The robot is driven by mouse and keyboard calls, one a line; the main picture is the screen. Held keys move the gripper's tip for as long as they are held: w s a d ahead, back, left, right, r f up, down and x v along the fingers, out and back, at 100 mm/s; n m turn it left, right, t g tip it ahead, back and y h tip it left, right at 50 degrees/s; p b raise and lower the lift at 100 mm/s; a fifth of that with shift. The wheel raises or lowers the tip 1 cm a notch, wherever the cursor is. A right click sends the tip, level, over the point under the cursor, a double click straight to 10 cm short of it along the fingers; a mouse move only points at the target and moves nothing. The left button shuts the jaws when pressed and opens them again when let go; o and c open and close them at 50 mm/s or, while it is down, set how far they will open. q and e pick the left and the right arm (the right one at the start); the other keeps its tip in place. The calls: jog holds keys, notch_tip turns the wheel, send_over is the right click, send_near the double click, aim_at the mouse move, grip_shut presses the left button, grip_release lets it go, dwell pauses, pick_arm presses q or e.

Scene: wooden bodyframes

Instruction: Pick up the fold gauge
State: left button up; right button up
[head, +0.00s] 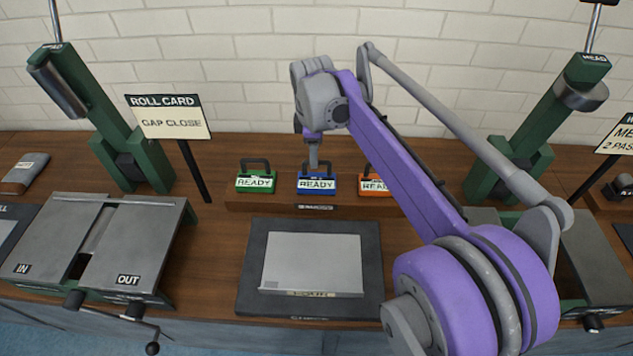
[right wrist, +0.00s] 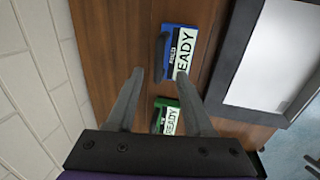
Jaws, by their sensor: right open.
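Three small blocks with top handles and READY labels stand on a wooden ledge: a green one (head: 256,180), a blue one (head: 316,183) and an orange one (head: 374,185). My right gripper (head: 313,165) points down just above the blue block in the head view. In the right wrist view, its two fingers (right wrist: 160,74) are apart and empty, with the blue block (right wrist: 181,30) beyond the tips and the green block (right wrist: 166,118) lower down between the fingers. My left gripper is out of view.
A dark-framed mat with a grey sheet (head: 312,262) lies in front of the ledge. A grey IN/OUT machine (head: 130,255) and a ROLL CARD sign (head: 168,117) stand left. Green posts stand on both sides; a brick wall (head: 230,60) is behind.

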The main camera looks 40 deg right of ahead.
aim_at(317, 177)
jog(key=f, duration=0.3)
jog(key=d+f, duration=0.1)
jog(key=f, duration=0.1)
jog(key=shift+w+f+b, duration=0.1)
jog(key=shift+w+b, duration=0.2)
jog(key=shift+w, duration=0.1)
grip_shut()
dwell(1.0)
